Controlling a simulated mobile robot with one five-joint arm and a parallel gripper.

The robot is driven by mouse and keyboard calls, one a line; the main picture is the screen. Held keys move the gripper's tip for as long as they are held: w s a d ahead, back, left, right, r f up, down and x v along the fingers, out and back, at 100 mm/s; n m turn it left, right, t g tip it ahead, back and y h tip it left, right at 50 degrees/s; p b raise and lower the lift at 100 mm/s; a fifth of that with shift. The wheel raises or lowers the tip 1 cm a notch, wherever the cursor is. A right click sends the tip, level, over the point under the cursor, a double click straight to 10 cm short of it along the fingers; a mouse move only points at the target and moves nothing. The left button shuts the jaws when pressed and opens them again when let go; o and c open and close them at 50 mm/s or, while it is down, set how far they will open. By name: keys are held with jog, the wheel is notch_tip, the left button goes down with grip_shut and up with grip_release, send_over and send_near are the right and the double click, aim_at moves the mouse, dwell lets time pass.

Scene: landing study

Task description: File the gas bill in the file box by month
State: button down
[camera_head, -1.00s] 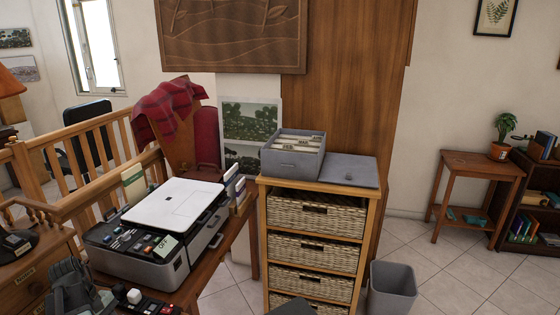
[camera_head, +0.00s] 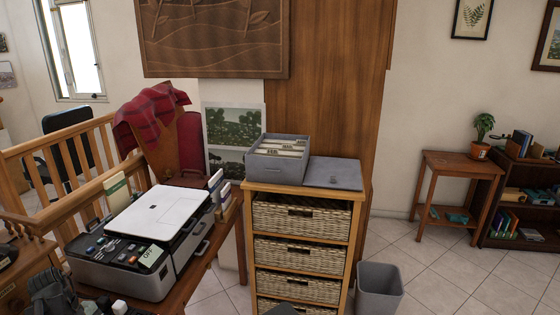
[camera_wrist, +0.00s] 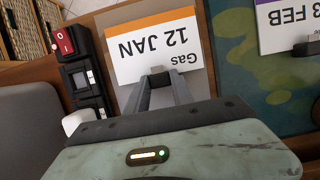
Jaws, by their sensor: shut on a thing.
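The gas bill (camera_wrist: 150,48) is a white sheet with an orange band, marked "Gas 12 JAN", upside down in the wrist view. My gripper (camera_wrist: 158,80) is shut on its edge nearest the wrist. I cannot make out the bill or my gripper in the head view. The grey file box (camera_head: 276,170) stands open on top of the wicker drawer unit, with several tabbed dividers (camera_head: 281,149) inside. Their labels are too small to read here. Its grey lid (camera_head: 333,174) lies flat to the right of it.
A white-topped printer (camera_head: 160,214) with a note reading "OFF" stands on the desk at left. A second sheet (camera_wrist: 287,24), marked "3 FEB", and a strip with a red switch (camera_wrist: 63,42) flank the bill. A grey bin (camera_head: 379,290) stands right of the drawer unit (camera_head: 303,250).

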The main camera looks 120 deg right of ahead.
jog(key=shift+r+p, duration=2.2)
jog(key=shift+r, duration=0.3)
jog(key=shift+r+p, duration=0.85)
jog(key=shift+r, duration=0.05)
jog(key=shift+f, duration=0.15)
